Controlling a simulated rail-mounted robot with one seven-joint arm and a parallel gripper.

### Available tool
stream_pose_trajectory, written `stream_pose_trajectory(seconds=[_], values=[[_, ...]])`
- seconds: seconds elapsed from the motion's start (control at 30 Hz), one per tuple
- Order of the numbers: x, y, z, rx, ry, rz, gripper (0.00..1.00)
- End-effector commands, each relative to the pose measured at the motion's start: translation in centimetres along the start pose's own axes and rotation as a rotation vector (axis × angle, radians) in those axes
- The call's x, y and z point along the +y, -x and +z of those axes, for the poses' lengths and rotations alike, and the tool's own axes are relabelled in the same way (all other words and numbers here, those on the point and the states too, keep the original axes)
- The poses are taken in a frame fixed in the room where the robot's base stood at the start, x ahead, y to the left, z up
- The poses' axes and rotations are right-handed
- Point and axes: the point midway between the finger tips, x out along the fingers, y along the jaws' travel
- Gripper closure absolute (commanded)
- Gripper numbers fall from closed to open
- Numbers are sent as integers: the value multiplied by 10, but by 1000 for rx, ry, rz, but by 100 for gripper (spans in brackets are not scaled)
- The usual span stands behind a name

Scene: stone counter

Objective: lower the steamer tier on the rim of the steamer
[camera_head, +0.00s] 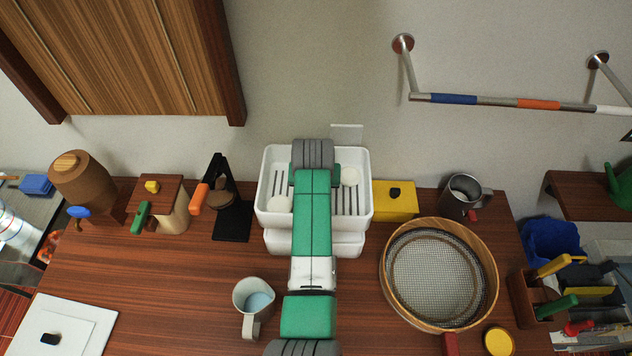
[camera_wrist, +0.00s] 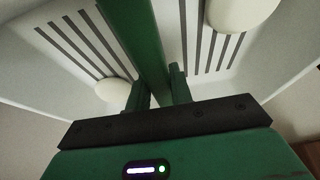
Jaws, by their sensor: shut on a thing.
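The white steamer tier (camera_head: 364,212) has a slotted floor and two pale round buns, one left (camera_head: 279,204) and one right (camera_head: 350,176). The white steamer (camera_head: 345,245) shows below its front edge. I cannot tell whether the tier touches the steamer's rim. In the wrist view my gripper (camera_wrist: 157,92) is shut on the green handle bar (camera_wrist: 148,40) that crosses over the tier (camera_wrist: 75,42). The buns lie on either side of the bar. In the head view my arm hides the fingers and the middle of the tier.
A yellow box (camera_head: 395,205) stands close right of the tier. A black stand with an orange handle (camera_head: 200,197) is to the left. A jug (camera_head: 252,298) is in front left, a round sieve (camera_head: 438,275) front right. A mug (camera_head: 462,195) stands behind the sieve.

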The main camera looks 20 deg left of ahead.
Motion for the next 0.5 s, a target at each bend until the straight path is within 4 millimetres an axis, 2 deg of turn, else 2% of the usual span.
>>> stream_pose_trajectory(seconds=[0.03, 0.2, 0.5], values=[[0, -9, 3, 2, 0, 0, 100], [0, -28, 11, 2, 0, 0, 100], [0, -53, 22, 1, -1, 0, 100]])
